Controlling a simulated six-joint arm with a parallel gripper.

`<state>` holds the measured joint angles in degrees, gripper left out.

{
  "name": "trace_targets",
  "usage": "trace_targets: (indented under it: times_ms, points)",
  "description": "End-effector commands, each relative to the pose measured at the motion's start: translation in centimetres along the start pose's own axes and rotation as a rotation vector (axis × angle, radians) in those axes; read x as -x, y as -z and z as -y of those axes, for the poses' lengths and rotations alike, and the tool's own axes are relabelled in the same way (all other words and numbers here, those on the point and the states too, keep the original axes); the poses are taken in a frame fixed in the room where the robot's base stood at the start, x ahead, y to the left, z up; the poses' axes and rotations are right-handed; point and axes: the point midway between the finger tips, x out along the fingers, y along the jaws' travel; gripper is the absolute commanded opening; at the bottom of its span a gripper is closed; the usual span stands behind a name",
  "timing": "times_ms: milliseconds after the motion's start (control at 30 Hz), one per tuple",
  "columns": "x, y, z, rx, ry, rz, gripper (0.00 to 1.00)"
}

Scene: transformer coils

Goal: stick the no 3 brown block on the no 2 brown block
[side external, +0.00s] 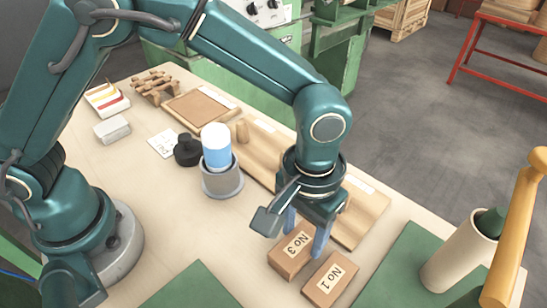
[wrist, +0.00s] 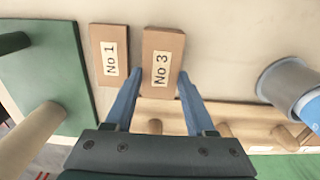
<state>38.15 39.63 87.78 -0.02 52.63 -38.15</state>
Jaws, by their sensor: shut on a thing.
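The brown No 3 block (side external: 288,262) has a white label and sits beside the brown No 1 block (side external: 326,286), with a narrow gap between them. In the wrist view the No 3 block (wrist: 161,85) looks slightly larger than the No 1 block (wrist: 109,75). My gripper (side external: 306,242) points down with its blue fingers shut on the No 3 block's sides; the wrist view shows the fingertips (wrist: 160,72) against both edges. I see no No 2 label in either view. Whether anything lies under the No 3 block is hidden.
A wooden board with pegs (side external: 368,214) lies behind the blocks. A grey cup with a blue-and-white cylinder (side external: 217,150) stands to the left. Green mats (side external: 405,270) lie to the right and front. A beige tube (side external: 457,258) and an orange post stand at far right.

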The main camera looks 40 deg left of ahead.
Motion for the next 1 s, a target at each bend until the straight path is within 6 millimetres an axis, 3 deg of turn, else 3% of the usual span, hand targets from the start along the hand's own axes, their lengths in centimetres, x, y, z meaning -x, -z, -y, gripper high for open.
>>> trace_targets:
  times_ms: [367, 400, 467, 667, 733, 1000]
  points:
    - [-0.20, 0.02, -0.01, 0.000, -0.001, -0.001, 0.00]
    - [-0.20, 0.02, -0.01, 0.000, -0.001, -0.001, 0.70]
    - [-0.19, 0.02, -0.01, 0.000, -0.001, -0.001, 0.90]
    - [-0.19, 0.01, -0.01, 0.000, -0.001, -0.001, 0.90]
    - [-0.19, 0.01, -0.01, 0.000, -0.001, -0.001, 1.00]
    - [-0.11, 0.02, -0.01, 0.000, -0.001, -0.001, 1.00]
